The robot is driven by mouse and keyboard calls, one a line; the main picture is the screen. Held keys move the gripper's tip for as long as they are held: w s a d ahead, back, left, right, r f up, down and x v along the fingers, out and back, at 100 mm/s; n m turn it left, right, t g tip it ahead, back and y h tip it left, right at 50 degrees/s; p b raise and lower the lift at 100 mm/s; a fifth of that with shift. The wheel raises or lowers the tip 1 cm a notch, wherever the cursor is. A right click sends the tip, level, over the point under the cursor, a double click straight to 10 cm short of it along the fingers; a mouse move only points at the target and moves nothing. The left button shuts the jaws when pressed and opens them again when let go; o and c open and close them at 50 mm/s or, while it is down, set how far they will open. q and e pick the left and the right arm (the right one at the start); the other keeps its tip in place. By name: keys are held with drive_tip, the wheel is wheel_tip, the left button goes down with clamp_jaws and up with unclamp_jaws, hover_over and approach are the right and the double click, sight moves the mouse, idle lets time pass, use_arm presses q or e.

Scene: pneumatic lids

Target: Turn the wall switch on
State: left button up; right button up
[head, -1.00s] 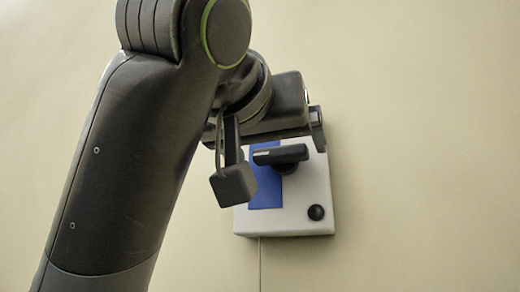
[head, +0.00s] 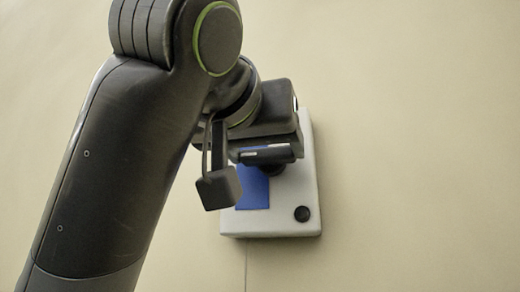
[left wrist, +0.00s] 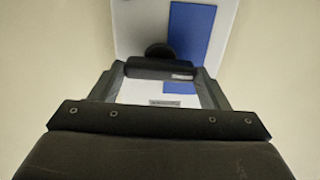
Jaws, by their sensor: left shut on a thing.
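The wall switch is a white box (head: 309,180) with a blue panel (head: 254,192) and a black bar handle (head: 266,155), which has a pale mark near its left end. The handle lies nearly level across the box. My left gripper (head: 260,158) is at the switch, shut on the handle. In the left wrist view the handle (left wrist: 160,69) spans the gap between the two fingers. My gripper and wrist hide the upper left of the box in the head view. My right gripper is not in view.
A round black button (head: 302,214) sits at the box's lower right. A thin line runs down the wall below the box. The plain beige wall (head: 420,150) is clear around the switch.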

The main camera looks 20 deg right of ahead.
use_arm(q)
drive_tip(key=shift+f+m+b, duration=0.15)
drive_tip(key=shift+m+b, duration=0.4)
drive_tip(key=shift+m, duration=0.25)
drive_tip(key=m+b, duration=0.1)
drive_tip(key=m, duration=0.1)
drive_tip(key=shift+m, duration=0.3)
drive_tip(key=m+b, duration=0.1)
drive_tip(key=m, duration=0.1)
drive_tip(key=shift+m, duration=0.3)
drive_tip(key=m+b, duration=0.1)
drive_tip(key=m, duration=0.2)
drive_tip(key=shift+m, duration=0.3)
drive_tip(key=m+b, duration=0.1)
drive_tip(key=m, duration=0.2)
drive_tip(key=shift+d+m, duration=0.1)
drive_tip(key=shift+m, duration=1.9)
drive_tip(key=o, duration=1)
drive_tip(key=shift+s, duration=0.1)
